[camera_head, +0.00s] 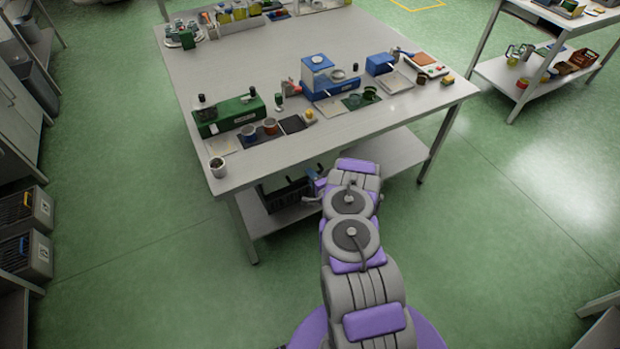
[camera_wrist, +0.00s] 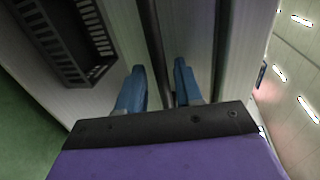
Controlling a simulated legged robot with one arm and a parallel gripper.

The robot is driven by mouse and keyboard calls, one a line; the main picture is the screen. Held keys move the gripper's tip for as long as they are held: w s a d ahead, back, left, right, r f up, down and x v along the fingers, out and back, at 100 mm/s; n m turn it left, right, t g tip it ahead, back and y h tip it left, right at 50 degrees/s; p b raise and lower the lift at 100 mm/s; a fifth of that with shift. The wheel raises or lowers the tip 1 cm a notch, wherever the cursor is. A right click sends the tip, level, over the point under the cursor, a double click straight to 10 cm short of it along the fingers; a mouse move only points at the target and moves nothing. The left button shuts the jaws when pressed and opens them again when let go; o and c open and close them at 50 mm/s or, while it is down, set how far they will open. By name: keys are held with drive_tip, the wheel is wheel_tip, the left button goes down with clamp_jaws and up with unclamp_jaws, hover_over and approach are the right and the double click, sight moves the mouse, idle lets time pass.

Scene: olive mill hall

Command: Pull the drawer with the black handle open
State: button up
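My gripper (camera_wrist: 157,72) shows in the wrist view with its two blue fingers apart. A dark straight bar or gap (camera_wrist: 152,40) runs down between the fingers against a pale grey surface. I cannot tell whether it is the black handle or whether a finger touches it. No drawer front is clearly recognisable in either view. In the head view my arm reaches to the front edge of the large grey table (camera_head: 262,165), and its end is low under the tabletop.
A black slotted crate (camera_head: 288,196) stands on the table's lower shelf (camera_head: 385,152), left of my wrist; it also shows in the wrist view (camera_wrist: 68,40). A white cup (camera_head: 218,168) is at the table's near left corner. Green floor is free right of my arm.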

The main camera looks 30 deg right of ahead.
drive_tip(key=shift+w, duration=0.5)
clamp_jaws()
drive_tip(key=shift+s+f, duration=0.1)
